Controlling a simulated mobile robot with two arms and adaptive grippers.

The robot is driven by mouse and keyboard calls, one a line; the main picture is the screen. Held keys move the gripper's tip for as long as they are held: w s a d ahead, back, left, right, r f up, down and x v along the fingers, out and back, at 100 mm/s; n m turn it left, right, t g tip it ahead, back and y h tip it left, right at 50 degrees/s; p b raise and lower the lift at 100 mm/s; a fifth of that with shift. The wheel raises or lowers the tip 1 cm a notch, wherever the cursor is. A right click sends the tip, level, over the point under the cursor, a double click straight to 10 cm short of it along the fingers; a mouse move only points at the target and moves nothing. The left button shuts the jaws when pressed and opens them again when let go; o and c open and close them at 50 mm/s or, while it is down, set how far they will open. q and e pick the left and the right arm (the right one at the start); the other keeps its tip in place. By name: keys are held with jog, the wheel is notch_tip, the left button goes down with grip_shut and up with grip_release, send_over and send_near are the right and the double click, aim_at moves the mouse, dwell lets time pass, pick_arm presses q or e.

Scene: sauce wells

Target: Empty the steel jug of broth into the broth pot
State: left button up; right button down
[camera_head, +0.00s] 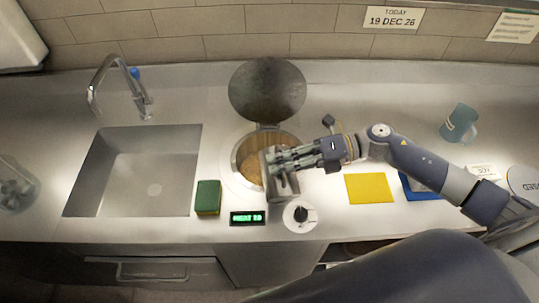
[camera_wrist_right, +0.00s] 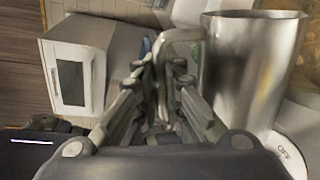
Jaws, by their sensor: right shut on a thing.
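The broth pot (camera_head: 246,147) is a round well set in the steel counter, with brownish contents and its dark round lid (camera_head: 267,90) standing open behind it. The steel jug (camera_head: 283,186) is at the pot's right front side, partly hidden by my right gripper (camera_head: 272,160). That gripper is shut on the jug's handle. In the right wrist view the jug (camera_wrist_right: 245,75) is beside the fingers, its rim at the top and its handle (camera_wrist_right: 180,37) between them. I cannot see into the jug, and its exact tilt is unclear. My left gripper is not in view.
A sink (camera_head: 150,180) with a tap lies left. A green-yellow sponge (camera_head: 208,196), a lit display (camera_head: 247,218) and a dial (camera_head: 301,215) sit near the pot. A yellow cloth (camera_head: 368,189) and a blue-grey mug (camera_head: 459,123) are to the right.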

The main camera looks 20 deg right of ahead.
jog(key=shift+s+a+f+n+t, duration=0.1)
jog(key=shift+s+n+t, duration=0.2)
jog(key=shift+s+n, duration=0.45)
jog(key=shift+s+r+n+b, duration=0.55)
jog(key=shift+s+n+b, duration=0.05)
jog(key=shift+s+n, duration=0.15)
jog(key=s+f+n+t+y+b, duration=0.1)
jog(key=s+f+n+b, duration=0.5)
jog(key=b, duration=1.1)
jog(key=s+a+n+t, duration=0.1)
jog(key=n, duration=0.2)
jog(key=shift+s+n, duration=0.3)
jog(key=shift+s, duration=0.1)
